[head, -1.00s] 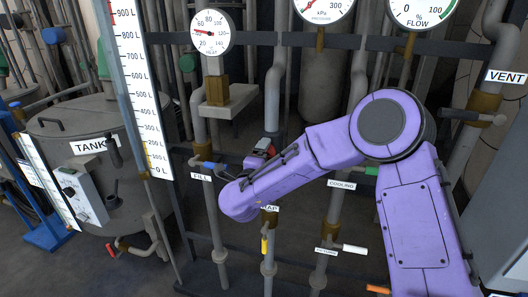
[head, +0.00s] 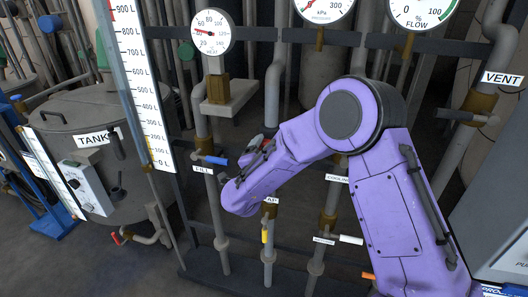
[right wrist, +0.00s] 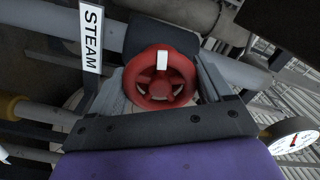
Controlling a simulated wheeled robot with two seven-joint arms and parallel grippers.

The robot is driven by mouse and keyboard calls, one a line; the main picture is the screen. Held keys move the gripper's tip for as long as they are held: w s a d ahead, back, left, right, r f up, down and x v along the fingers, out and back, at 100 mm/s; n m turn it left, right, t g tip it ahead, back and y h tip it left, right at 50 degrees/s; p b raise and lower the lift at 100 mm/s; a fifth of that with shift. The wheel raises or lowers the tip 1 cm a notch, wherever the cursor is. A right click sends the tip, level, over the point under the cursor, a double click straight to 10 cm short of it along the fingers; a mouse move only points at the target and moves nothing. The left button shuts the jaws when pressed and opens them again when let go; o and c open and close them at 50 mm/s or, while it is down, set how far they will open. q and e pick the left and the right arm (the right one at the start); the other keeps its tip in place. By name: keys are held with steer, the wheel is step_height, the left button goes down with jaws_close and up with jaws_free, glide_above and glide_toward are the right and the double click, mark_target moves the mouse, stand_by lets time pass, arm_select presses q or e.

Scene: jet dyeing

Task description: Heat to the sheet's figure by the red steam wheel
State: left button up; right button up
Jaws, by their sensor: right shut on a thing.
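The red steam wheel (right wrist: 150,95) sits between the two grey fingers of my right gripper (right wrist: 162,75) in the right wrist view. The fingers are shut on its rim, and a white mark shows at its top. A STEAM label (right wrist: 92,38) hangs to its left. In the head view my purple right arm hides most of the wheel, and a bit of red shows by my right gripper (head: 259,146). The heat dial (head: 211,32) has its red needle pointing left, near the low numbers. My left gripper is not in view.
Pressure (head: 326,5) and flow (head: 424,10) dials hang at the top. A blue fill handle (head: 213,160), a yellow handle (head: 265,236) and a white handle (head: 351,239) sit on pipes close to the arm. The tank (head: 75,125) stands left.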

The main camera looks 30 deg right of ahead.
steer(key=o, duration=1)
steer(key=shift+d, duration=0.1)
steer(key=shift+c, duration=0.2)
steer(key=b+v, duration=0.2)
steer(key=v, duration=0.8)
steer(key=shift+s, duration=0.25)
